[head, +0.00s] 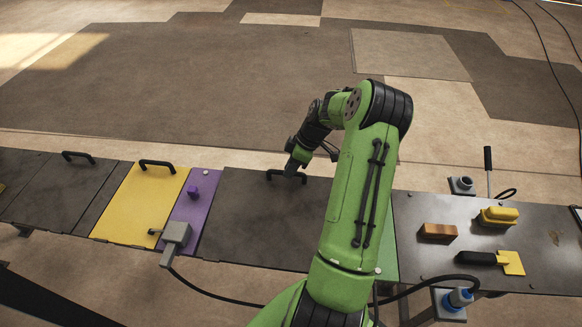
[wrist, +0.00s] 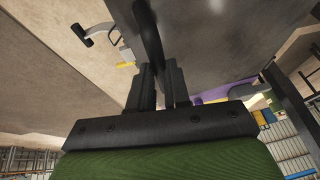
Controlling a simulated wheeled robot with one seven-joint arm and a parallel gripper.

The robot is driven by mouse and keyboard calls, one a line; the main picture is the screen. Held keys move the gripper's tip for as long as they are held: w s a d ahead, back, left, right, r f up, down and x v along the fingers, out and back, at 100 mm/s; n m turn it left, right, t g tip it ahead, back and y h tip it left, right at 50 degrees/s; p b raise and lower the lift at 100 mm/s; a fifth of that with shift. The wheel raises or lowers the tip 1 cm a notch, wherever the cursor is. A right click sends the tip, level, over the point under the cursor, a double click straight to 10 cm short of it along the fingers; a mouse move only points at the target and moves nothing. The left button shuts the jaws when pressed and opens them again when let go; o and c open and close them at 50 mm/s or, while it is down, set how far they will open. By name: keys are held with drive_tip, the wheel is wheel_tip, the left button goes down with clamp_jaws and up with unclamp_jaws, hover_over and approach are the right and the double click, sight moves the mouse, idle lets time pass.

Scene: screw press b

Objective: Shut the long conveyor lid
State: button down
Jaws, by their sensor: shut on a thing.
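The long conveyor lid (head: 255,225) is a wide dark brown panel in the middle of the conveyor in the head view, right of the purple panel. It lies nearly level with its neighbours; I cannot tell whether it is fully seated. Its black handle (head: 273,174) is near its far edge. My gripper (head: 290,174) is at this handle, coming down from above. In the wrist view, my gripper (wrist: 160,75) has its two fingers shut on the black handle (wrist: 148,30). The lid's right part is hidden behind my green arm.
Left are a purple panel (head: 190,215) with a knob, a yellow lid (head: 140,200) and a dark lid (head: 65,185). A grey box (head: 177,234) with a cable stands at the front. Right, a table (head: 420,270) holds a brown block (head: 438,231), brush (head: 498,216) and scraper (head: 510,263).

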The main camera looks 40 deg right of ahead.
sight(287, 180)
drive_tip(key=f+b, duration=0.1)
drive_tip(key=f, duration=0.1)
drive_tip(key=f+b, duration=0.1)
drive_tip(key=shift+w+d+b, duration=0.2)
drive_tip(key=shift+d+b, duration=0.1)
drive_tip(key=shift+b, duration=0.05)
drive_tip(key=shift+s+a+r, duration=0.1)
drive_tip(key=shift+s, duration=0.05)
drive_tip(key=c, duration=1.1)
unclamp_jaws()
drive_tip(key=shift+w+d, duration=0.2)
drive_tip(key=shift+w, duration=0.05)
drive_tip(key=shift+s+a, duration=0.1)
drive_tip(key=p+v, duration=0.1)
drive_tip(key=v, duration=1.4)
drive_tip(key=shift+r+p, duration=0.3)
drive_tip(key=shift+p, duration=0.1)
drive_tip(key=shift+s, duration=0.1)
